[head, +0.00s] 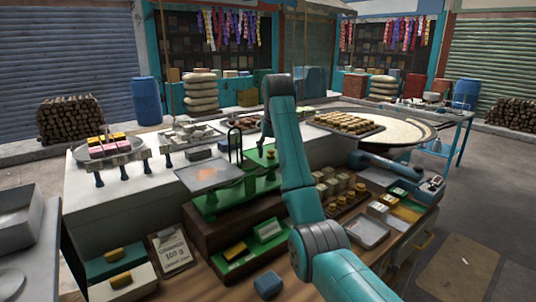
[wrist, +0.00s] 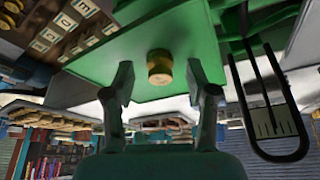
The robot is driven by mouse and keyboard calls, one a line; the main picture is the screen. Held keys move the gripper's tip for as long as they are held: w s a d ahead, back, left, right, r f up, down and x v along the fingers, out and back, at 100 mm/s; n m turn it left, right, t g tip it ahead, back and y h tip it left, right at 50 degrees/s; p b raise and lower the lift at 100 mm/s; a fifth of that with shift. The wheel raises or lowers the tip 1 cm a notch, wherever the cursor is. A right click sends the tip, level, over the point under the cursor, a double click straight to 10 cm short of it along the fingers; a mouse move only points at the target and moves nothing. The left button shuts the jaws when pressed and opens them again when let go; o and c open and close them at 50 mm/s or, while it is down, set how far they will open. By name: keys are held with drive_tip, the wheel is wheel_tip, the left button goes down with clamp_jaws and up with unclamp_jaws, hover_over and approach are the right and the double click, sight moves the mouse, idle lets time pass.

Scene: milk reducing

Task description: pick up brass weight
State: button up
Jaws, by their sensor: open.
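A brass weight (wrist: 160,68) stands on a green surface in the wrist view, ahead of my gripper (wrist: 159,78) and roughly centred between its two fingers. The fingers are spread and nothing is held. In the head view a small yellow-brass piece (head: 271,154) shows on the green scale (head: 215,200), just below the end of my arm. My gripper is mostly hidden there behind my arm. I cannot tell from these views how deep the weight sits between the fingers.
A dark upright frame with a graduated plate (wrist: 277,122) stands close to the right finger in the wrist view. A flat pan (head: 209,176) is on the scale's left. Trays of blocks and more brass weights (head: 352,196) lie right of my arm.

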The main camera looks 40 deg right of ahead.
clamp_jaws()
drive_tip(key=shift+r, duration=0.15)
idle(0.4)
